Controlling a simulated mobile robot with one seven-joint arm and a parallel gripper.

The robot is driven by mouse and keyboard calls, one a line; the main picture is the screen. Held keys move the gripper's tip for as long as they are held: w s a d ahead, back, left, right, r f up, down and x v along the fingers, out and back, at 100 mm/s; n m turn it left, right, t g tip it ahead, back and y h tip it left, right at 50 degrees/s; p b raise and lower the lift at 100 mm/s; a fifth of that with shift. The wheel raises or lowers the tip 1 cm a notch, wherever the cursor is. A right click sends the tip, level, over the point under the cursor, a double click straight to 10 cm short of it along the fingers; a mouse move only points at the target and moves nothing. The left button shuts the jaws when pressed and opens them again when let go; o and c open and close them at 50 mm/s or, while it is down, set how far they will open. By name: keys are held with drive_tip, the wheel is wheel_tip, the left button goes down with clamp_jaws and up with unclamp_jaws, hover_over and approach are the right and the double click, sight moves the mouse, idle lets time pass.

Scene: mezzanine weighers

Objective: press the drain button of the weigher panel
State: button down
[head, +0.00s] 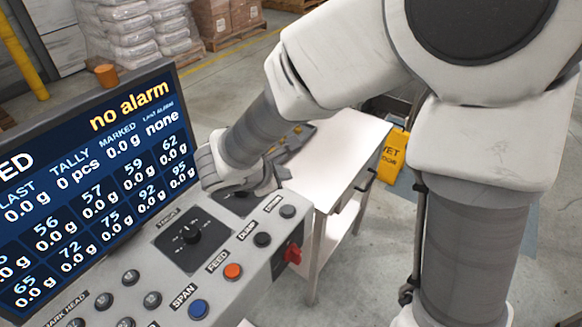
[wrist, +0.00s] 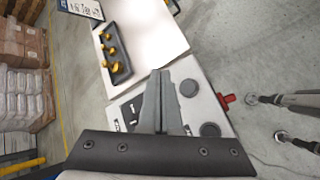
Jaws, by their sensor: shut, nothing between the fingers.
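The weigher panel (head: 211,251) is a grey sloped console below a dark screen. The drain button (head: 287,211) is a dark round button at the console's far right end, its small label hard to read. It also shows in the wrist view (wrist: 189,88), just right of the fingers. My gripper (head: 268,187) is shut and empty, over the far end of the console, left of and behind the drain button in the head view. In the wrist view its fingers (wrist: 160,74) are together. I cannot tell how high the tips are. Part of a dark dial plate is hidden beneath it.
The dark dump button (head: 262,239), orange feed button (head: 233,271), blue span button (head: 198,308) and a rotary knob (head: 190,234) are nearby. A red switch (head: 292,252) juts from the front. A white table (head: 335,150) adjoins, bearing a tray with yellow weights (wrist: 117,65).

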drive_tip(key=shift+f, duration=0.1)
drive_tip(key=b, duration=0.6)
hover_over(284, 212)
wheel_tip(284, 212, down, 7)
drive_tip(key=shift+f, duration=0.2)
drive_tip(key=shift+f+b, duration=0.65)
drive_tip(key=shift+b, duration=0.2)
drive_tip(key=shift+f, duration=0.1)
idle(1.1)
drive_tip(key=shift+f+b, duration=0.3)
drive_tip(key=shift+b, duration=0.25)
drive_tip(key=shift+s+f+b, duration=0.1)
drive_tip(key=shift+f+b, duration=0.35)
drive_tip(key=shift+b, duration=0.1)
idle(0.4)
drive_tip(key=shift+r, duration=0.15)
drive_tip(key=shift+r+p, duration=0.6)
drive_tip(key=shift+r, duration=0.1)
drive_tip(key=shift+r, duration=0.1)
